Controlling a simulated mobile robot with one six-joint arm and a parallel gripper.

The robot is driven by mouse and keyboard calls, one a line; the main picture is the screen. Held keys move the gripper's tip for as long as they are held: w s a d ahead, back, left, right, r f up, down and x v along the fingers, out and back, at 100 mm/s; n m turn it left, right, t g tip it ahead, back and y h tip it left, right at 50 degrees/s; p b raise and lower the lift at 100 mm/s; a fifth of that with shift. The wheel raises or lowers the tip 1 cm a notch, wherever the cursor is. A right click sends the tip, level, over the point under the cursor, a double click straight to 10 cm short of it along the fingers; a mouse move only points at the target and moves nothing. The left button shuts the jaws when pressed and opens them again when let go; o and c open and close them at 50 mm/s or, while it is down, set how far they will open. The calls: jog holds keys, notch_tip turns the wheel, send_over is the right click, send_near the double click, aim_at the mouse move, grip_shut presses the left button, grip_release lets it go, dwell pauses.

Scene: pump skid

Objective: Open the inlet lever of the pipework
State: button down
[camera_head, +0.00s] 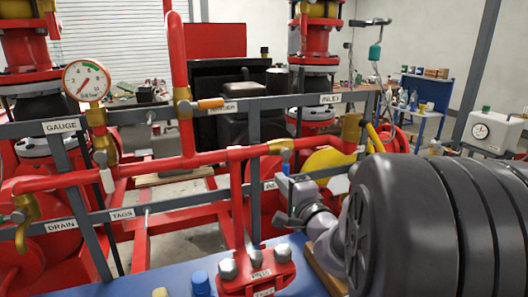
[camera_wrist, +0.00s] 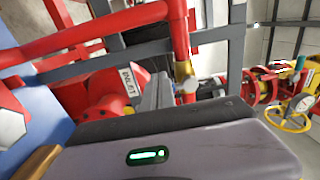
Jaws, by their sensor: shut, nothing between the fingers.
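My gripper (camera_head: 285,203) is shut and empty, below the blue handle and lower left of the yellow lever; contact cannot be told. In the wrist view an INLET tag (camera_wrist: 128,81) and a brass fitting (camera_wrist: 185,74) show beyond my gripper housing.
A gauge (camera_head: 86,80), an orange-handled valve (camera_head: 205,104) and grey rails stand at the left and middle. A red flanged block (camera_head: 258,276) on the blue base is in front. My dark arm link hides the lower right.

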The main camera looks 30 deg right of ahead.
jog(key=shift+w+d+r+p, duration=1.25)
jog(key=shift+d+p, duration=0.6)
jog(key=shift+d, duration=3.1)
jog(key=f+b+v, duration=0.1)
jog(key=b+v, duration=0.5)
jog(key=v, duration=0.3)
jog(key=shift+s+f, duration=0.15)
jog(key=shift+s, duration=0.05)
